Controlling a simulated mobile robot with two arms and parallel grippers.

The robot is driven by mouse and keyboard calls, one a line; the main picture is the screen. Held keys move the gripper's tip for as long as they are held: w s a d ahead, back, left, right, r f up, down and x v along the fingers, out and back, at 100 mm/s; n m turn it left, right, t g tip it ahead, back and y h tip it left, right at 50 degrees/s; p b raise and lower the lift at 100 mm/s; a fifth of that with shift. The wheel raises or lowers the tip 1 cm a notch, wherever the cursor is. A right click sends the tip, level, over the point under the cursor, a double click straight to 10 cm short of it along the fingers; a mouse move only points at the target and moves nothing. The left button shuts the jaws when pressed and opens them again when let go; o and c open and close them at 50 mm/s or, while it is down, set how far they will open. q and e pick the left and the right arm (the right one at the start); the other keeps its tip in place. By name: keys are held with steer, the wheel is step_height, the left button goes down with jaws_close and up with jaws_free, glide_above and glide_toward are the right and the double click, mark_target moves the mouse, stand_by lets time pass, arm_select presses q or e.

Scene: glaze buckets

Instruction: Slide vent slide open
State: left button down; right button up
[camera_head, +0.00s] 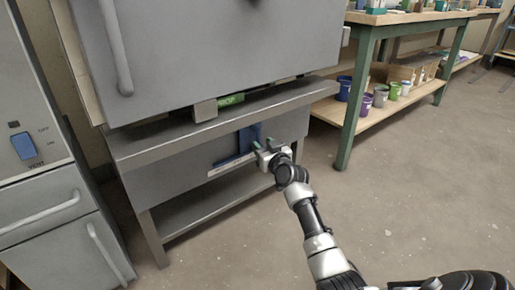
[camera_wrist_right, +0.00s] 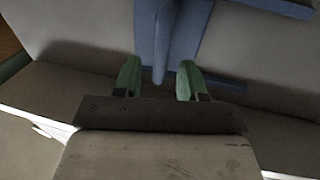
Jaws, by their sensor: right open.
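The blue vent slide (camera_head: 250,136) sits on the grey front panel under the large grey cabinet, above a pale label strip (camera_head: 232,165). A blue bar extends to its left along the panel. My right gripper (camera_head: 264,148) is at the slide's lower right, hiding part of it. In the right wrist view, the slide's upright blue tab (camera_wrist_right: 162,40) points down toward the gap between the two green fingertips (camera_wrist_right: 158,80). The fingers stand apart on either side of the tab's end. I cannot tell whether they touch it. My left gripper is not in view.
A grey ledge (camera_head: 225,120) juts out above the panel, with a lower shelf (camera_head: 215,205) beneath. At left is a cabinet with a blue switch (camera_head: 24,145). A green-legged table (camera_head: 352,120) holding several buckets stands at right. The floor (camera_head: 420,190) in front is clear.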

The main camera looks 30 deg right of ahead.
mark_target(259, 142)
steer(key=shift+w+d+f+b, duration=0.15)
steer(key=shift+w+b, duration=0.4)
steer(key=shift+w, duration=1.25)
jaws_close()
